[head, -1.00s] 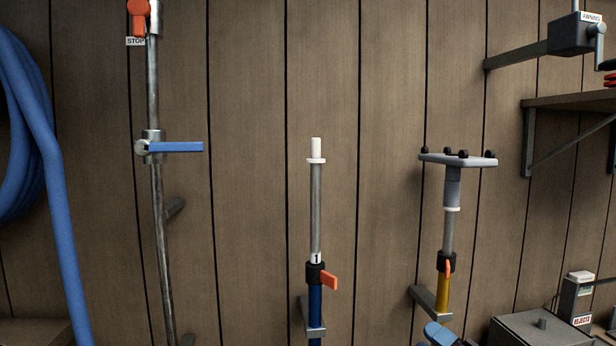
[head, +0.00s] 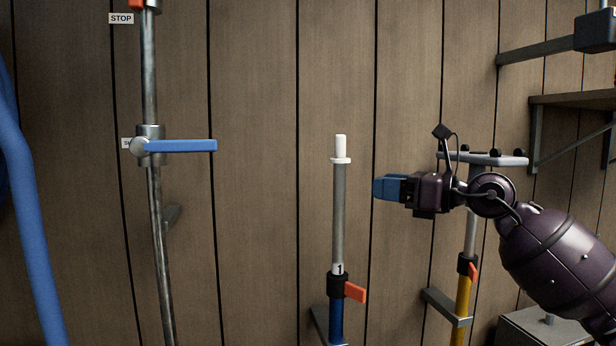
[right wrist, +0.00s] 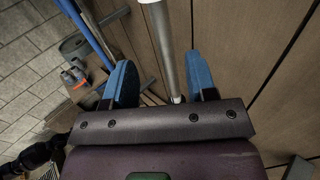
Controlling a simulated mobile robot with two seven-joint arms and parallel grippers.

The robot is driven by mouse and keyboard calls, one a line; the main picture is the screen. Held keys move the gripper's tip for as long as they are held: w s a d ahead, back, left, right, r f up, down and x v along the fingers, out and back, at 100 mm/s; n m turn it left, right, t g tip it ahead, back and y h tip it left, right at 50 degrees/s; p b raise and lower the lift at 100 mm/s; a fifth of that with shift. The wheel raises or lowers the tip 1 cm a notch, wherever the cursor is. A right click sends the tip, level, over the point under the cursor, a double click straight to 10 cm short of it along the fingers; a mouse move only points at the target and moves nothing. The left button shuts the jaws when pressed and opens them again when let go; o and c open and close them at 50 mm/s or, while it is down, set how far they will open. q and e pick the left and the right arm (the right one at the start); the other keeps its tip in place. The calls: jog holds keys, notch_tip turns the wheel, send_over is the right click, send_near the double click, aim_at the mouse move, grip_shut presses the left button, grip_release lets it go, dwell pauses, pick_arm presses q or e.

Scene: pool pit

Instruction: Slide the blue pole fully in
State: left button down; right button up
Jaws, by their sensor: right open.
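The blue pole (head: 336,322) stands upright in front of the wooden wall. A grey inner tube (head: 339,215) rises well out of it to a white collar and a white tip (head: 340,147). A black clamp (head: 337,285) with an orange lever (head: 355,293) pointing right sits at the joint, under a label "1". My right gripper (head: 376,188) is just right of the tube, at upper-tube height, apart from it in the head view. In the right wrist view my right gripper (right wrist: 163,78) is open, and the grey tube (right wrist: 163,45) shows between its blue fingers. My left gripper is not in view.
A yellow pole (head: 461,308) with a flat grey head (head: 500,160) stands behind my right arm. At left are a metal pipe with a blue handle (head: 182,146) and a blue hose (head: 30,235). The wall between pipe and tube is clear.

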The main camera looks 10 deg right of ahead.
aim_at(345, 178)
jog(key=x, duration=0.3)
jog(key=p+x, duration=0.1)
jog(key=x, duration=0.6)
jog(key=shift+w+a+r, duration=0.2)
jog(key=shift+w+r, duration=0.05)
jog(key=shift+r, duration=0.1)
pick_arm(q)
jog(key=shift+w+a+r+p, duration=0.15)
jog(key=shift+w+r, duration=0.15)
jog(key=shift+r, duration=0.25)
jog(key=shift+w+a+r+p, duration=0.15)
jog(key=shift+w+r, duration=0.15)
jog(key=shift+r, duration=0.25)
pick_arm(e)
jog(key=shift+w+a+f, duration=0.1)
jog(key=shift+w+a, duration=0.35)
grip_shut()
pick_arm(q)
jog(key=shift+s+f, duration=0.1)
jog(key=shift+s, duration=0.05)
